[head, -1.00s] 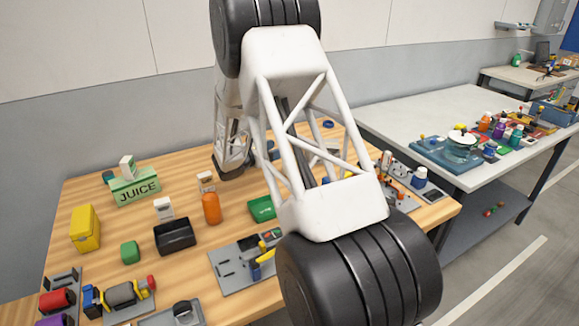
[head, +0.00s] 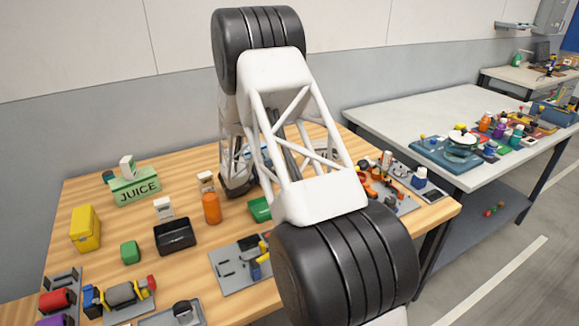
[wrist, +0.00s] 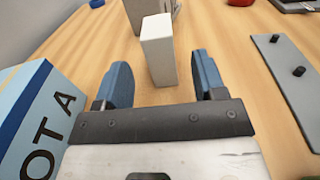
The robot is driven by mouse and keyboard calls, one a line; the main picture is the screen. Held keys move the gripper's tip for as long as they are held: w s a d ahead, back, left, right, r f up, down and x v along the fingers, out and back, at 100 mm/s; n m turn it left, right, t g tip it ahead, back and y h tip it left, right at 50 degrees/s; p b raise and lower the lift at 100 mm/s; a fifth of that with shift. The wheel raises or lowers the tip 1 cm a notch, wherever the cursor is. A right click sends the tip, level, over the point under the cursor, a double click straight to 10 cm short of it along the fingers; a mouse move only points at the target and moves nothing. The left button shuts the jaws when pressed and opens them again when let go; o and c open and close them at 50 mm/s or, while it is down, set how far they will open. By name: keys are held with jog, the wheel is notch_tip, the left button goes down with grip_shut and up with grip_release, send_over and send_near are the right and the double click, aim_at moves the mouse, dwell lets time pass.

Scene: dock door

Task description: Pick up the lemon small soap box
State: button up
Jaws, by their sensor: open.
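A small pale, upright box (wrist: 158,50) stands on the wooden table in the wrist view, straight ahead of my gripper (wrist: 161,78). No lemon label can be read on the faces that show, so I cannot tell for sure that it is the lemon small soap box. My gripper is open, with one blue finger to the left of the box and one to the right. The box is in line with the gap, and nothing looks gripped. In the head view my arm hides the fingers and this box.
In the wrist view a blue lettered box (wrist: 32,115) is close on the left and a grey pegged plate (wrist: 288,85) is on the right. The head view shows an orange bottle (head: 212,208), a black tray (head: 174,236), a yellow container (head: 85,228) and a green juice box (head: 136,187).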

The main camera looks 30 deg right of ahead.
jog(key=shift+d, duration=0.2)
jog(key=shift+w+d, duration=0.15)
jog(key=shift+d, duration=1.35)
jog(key=shift+w+d, duration=0.1)
jog(key=shift+d, duration=1.4)
jog(key=shift+c, duration=0.5)
jog(key=c, duration=0.9)
